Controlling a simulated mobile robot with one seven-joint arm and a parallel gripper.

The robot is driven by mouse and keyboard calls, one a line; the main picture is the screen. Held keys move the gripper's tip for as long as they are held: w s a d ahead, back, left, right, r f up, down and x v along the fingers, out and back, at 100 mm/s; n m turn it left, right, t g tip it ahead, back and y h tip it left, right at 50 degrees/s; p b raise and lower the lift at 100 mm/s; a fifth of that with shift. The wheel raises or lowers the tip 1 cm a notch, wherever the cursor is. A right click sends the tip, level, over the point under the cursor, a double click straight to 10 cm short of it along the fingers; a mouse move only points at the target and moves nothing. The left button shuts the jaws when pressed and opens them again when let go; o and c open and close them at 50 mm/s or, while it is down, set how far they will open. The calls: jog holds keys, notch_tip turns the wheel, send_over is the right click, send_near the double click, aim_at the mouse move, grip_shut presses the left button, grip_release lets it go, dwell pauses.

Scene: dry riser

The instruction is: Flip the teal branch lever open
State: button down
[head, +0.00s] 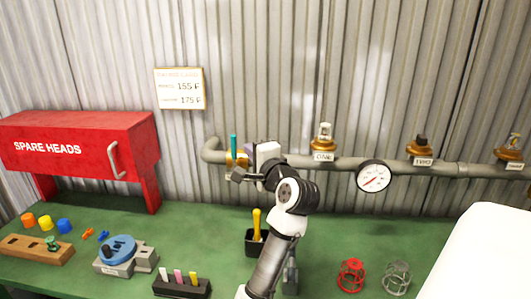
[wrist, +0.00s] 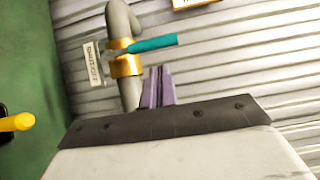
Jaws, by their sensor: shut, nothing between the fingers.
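The teal branch lever (head: 233,144) stands upright on a brass valve (head: 237,160) at the left end of the grey pipe, square to the pipe. In the wrist view the teal lever (wrist: 152,44) points right from the brass valve body (wrist: 126,66). My gripper (head: 248,149) is beside the valve, just right of the lever in the head view. Its purple fingers (wrist: 158,72) are together with nothing between them, a small gap from the lever in the wrist view. Whether they touch the valve cannot be told. My arm hides part of the pipe.
The pipe (head: 340,163) carries more brass valves and a round gauge (head: 374,176) to the right. A label plate (wrist: 93,64) sits beside the valve. A red cabinet (head: 80,150) stands left. A black cup with a yellow-handled tool (head: 257,224) is below on the green bench.

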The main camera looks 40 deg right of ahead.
jog(key=shift+w+a, duration=0.5)
jog(key=shift+w, duration=0.3)
